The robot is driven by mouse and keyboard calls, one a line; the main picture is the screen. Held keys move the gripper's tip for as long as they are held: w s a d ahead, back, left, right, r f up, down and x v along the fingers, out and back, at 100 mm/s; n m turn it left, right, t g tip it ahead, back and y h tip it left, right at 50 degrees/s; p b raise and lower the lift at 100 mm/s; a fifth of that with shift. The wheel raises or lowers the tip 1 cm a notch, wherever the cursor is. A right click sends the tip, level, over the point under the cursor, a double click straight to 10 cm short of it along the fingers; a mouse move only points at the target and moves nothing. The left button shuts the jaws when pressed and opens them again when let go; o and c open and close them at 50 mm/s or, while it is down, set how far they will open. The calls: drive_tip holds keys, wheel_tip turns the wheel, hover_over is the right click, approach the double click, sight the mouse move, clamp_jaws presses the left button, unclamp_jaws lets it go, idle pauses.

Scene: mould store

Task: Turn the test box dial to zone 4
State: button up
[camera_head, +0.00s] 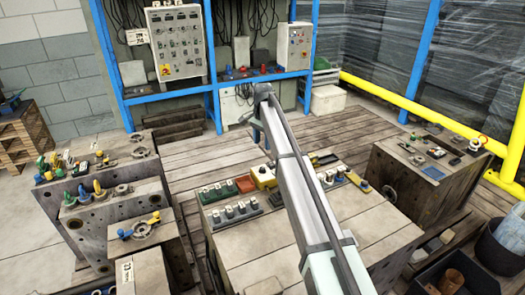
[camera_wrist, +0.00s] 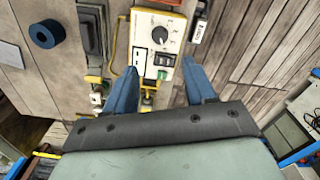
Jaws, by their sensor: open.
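The test box (camera_wrist: 142,38) is a cream-faced box with yellow sides, seen from above in the wrist view. Its round dial (camera_wrist: 160,33) is a dark grey knob on a pale face; the zone marks are too small to read. Dark switches or sockets sit on the face below it. In the head view a yellow box (camera_head: 263,177) on the central block appears to be the same one, partly behind my arm. My gripper (camera_wrist: 160,70) is open, with its two blue fingers apart and nothing held. The fingertips are near the switch end of the box, short of the dial in the picture.
A dark blue ring (camera_wrist: 46,34) lies left of the box in the wrist view. Blocks with fittings stand left and right; a control cabinet (camera_head: 178,42) hangs at the back.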

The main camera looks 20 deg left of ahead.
drive_tip(key=shift+r, duration=0.8)
